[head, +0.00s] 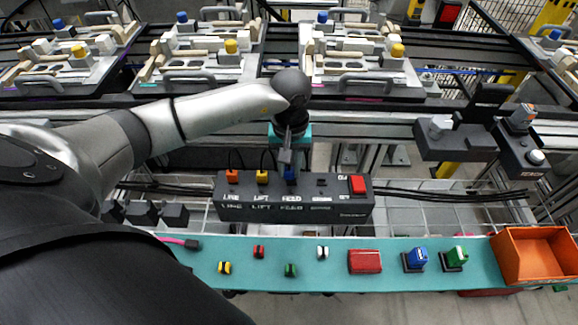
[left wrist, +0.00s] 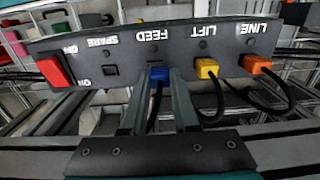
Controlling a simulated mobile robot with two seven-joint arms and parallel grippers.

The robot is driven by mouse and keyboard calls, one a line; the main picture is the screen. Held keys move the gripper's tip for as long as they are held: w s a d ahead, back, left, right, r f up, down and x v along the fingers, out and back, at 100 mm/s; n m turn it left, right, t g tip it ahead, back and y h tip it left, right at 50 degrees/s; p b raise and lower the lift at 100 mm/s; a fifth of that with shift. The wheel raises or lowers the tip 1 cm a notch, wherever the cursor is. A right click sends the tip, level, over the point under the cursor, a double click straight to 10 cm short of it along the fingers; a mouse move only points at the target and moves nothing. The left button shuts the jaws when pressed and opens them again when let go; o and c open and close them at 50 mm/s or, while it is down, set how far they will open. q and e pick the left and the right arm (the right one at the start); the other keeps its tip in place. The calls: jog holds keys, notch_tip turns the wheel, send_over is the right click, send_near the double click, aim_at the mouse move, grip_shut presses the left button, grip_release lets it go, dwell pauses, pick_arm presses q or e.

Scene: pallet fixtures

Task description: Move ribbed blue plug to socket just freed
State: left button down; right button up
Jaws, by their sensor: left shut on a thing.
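A dark socket box (head: 228,211) lies across the rails, with sockets labelled LINE, LIFT, FEED and SPARE. The blue plug (head: 290,177) is at the FEED socket; it also shows in the left wrist view (left wrist: 158,73). An orange plug (left wrist: 257,65) is in LINE and a yellow plug (left wrist: 206,68) in LIFT. The SPARE socket (left wrist: 111,70) is empty. My left gripper (head: 289,165) is shut on the blue plug from above. Its fingers hide part of the plug, so I cannot tell how deeply it is seated or see its ribs. My right gripper is not in view.
A red switch (head: 357,185) sits at the box's end. Black cables run by the plugs and box. A teal shelf (head: 205,265) in front holds small coloured parts, a red block (head: 364,261) and an orange bin (head: 535,256). Pallet fixtures (head: 205,60) stand behind.

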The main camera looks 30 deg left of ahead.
pick_arm(q)
jog(key=shift+w+d, duration=0.1)
jog(key=shift+d, duration=0.05)
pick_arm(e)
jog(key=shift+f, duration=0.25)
pick_arm(q)
jog(key=shift+w+d+f, duration=0.1)
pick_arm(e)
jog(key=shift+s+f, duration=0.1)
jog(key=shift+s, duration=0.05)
